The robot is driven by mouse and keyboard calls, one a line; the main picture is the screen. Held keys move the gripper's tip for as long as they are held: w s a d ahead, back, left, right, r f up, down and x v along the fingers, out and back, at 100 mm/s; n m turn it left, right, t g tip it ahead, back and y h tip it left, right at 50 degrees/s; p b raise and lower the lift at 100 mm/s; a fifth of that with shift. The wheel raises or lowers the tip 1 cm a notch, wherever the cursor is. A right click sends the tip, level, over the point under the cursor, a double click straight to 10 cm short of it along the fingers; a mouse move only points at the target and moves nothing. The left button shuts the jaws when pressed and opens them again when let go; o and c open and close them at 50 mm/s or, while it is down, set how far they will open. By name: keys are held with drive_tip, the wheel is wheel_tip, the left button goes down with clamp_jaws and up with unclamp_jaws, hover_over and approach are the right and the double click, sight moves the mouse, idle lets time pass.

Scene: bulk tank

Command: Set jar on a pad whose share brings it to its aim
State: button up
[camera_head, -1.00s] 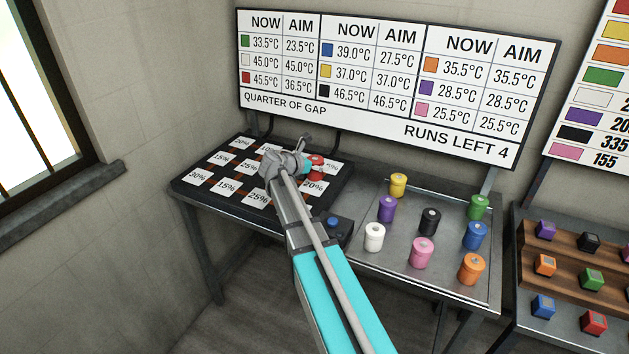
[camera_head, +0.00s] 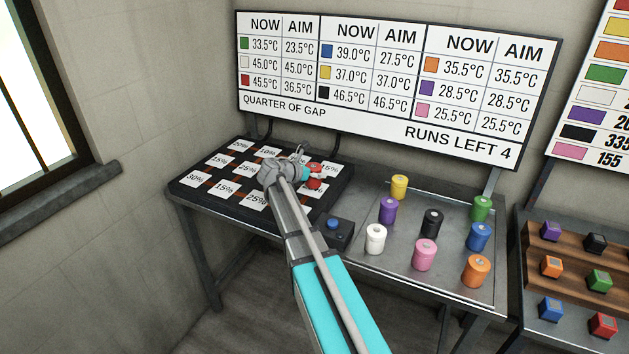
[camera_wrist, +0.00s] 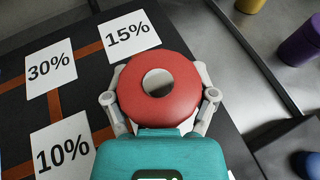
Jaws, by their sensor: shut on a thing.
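My gripper (camera_head: 313,175) is shut on the red jar (camera_head: 314,183) over the right part of the dark pad board (camera_head: 185,190). In the wrist view the jar (camera_wrist: 185,85) sits between both fingers, its round red top facing the camera. Pads marked 30% (camera_wrist: 51,66), 15% (camera_wrist: 129,35) and 10% (camera_wrist: 62,155) lie to its left and behind it. The jar hides what is under it, and I cannot tell whether it touches the board. The wall board (camera_head: 390,85) lists red at 45.5°C now, aim 36.5°C, "quarter of gap" and "runs left 4".
A blue button (camera_head: 333,223) on a dark box stands right of the pad board. A metal tray (camera_head: 395,262) holds several jars, including white (camera_head: 375,239), purple (camera_head: 388,210) and yellow (camera_head: 399,187). A rack of coloured cubes (camera_head: 565,285) stands at the right.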

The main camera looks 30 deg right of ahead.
drive_tip(key=shift+f+b, duration=0.4)
drive_tip(key=shift+f, duration=0.3)
drive_tip(key=shift+f, duration=0.1)
drive_tip(key=o, duration=1.1)
drive_tip(key=shift+o, duration=0.2)
drive_tip(key=shift+r, duration=0.2)
drive_tip(key=p+v, duration=0.4)
drive_tip(key=v, duration=0.6)
drive_tip(key=shift+s+a+r, duration=0.1)
drive_tip(key=shift+a+r, duration=0.05)
drive_tip(key=shift+s+a+r+p, duration=0.1)
drive_tip(key=shift+a+p, duration=0.05)
drive_tip(key=shift+a, duration=0.2)
drive_tip(key=shift+s+a+r+p, duration=0.1)
drive_tip(key=shift+a+p, duration=0.05)
drive_tip(key=shift+a, duration=0.2)
